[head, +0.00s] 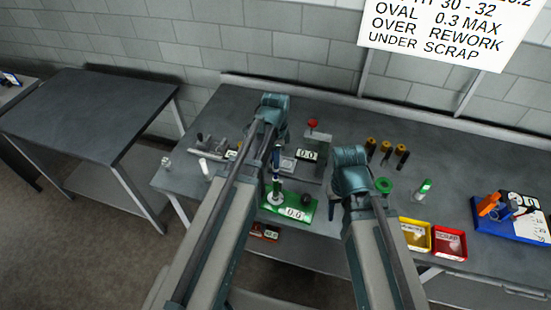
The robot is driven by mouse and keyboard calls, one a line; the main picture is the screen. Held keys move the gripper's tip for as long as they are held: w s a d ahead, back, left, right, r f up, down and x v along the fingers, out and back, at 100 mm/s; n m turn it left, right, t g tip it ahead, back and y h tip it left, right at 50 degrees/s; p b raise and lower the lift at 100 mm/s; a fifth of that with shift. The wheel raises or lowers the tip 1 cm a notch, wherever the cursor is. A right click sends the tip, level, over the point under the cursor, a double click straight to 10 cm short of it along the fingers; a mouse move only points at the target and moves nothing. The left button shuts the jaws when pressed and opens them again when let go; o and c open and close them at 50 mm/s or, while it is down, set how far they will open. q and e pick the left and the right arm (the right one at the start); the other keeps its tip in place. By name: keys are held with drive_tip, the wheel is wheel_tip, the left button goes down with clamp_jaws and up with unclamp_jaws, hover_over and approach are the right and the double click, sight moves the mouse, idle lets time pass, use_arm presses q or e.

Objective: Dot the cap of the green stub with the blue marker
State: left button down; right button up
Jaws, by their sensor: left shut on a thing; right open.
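My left gripper (276,150) is shut on a slim, upright dark-blue thing (276,162) that looks like the blue marker. It hangs over a round white piece (275,198) on a green gauge base (300,213) reading 0.6. I cannot tell whether its lower end touches anything. A small green and white piece (424,189), which looks like the green stub, is on the bench to the right. My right gripper (352,182) is open and left of that piece; its fingers are mostly hidden by its own arm.
A green ring (383,185) is close beside my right gripper. Yellow (415,247) and red (464,256) bins stand at the front edge. A blue tray (485,231) is far right. Several black and yellow cylinders (386,147) stand behind. Another gauge (307,155) reads 0.0.

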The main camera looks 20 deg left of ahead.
use_arm(q)
drive_tip(key=shift+r+p, duration=2.65)
drive_tip(key=shift+r, duration=0.35)
drive_tip(key=shift+f, duration=0.1)
use_arm(e)
wheel_tip(320, 180, up, 6)
drive_tip(key=shift+f, duration=0.1)
drive_tip(key=shift+s, duration=0.1)
